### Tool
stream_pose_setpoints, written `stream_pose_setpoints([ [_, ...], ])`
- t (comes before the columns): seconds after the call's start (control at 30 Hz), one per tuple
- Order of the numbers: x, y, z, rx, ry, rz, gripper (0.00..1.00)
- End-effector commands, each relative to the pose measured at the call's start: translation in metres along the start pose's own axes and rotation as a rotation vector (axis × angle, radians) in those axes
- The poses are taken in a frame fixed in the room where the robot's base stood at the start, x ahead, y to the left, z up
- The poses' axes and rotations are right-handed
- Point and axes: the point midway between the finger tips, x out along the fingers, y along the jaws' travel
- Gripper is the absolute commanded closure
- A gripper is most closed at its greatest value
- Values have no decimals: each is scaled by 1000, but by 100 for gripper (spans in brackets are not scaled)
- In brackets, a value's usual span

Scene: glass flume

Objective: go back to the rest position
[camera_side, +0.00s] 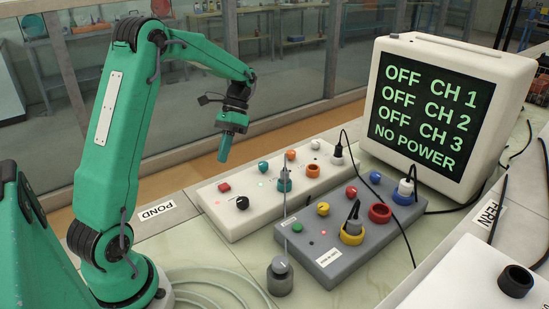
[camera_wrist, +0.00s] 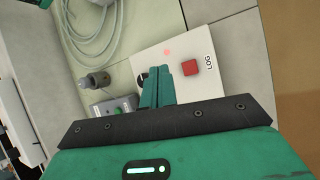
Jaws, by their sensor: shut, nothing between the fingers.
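My gripper (camera_side: 223,157) hangs in the air at the end of my green arm, pointing down above the left part of the white panel box. It is shut and empty. In the wrist view its two green fingers (camera_wrist: 176,72) lie together, in front of the white box, with a red square button (camera_wrist: 190,68) just right of them. The gripper appears apart from everything around it. No marker for a rest position shows in either view.
The white box (camera_side: 215,209) and grey box (camera_side: 369,251) carry coloured knobs and sockets. A grey weight with a thin rod (camera_side: 280,278) stands in front. A screen (camera_side: 435,105) reads OFF for three channels and NO POWER. Pale hoses (camera_side: 215,278) lie near my base. A glass wall stands behind.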

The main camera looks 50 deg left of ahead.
Motion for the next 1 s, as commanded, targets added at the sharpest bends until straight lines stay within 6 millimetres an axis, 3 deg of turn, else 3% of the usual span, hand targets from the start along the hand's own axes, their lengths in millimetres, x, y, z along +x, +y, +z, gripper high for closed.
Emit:
stream_pose_setpoints([
  [0.5, -21, 79, 29, -59, 253, -217, 100],
  [1.0, -14, 144, 64, -92, 569, -346, 100],
])
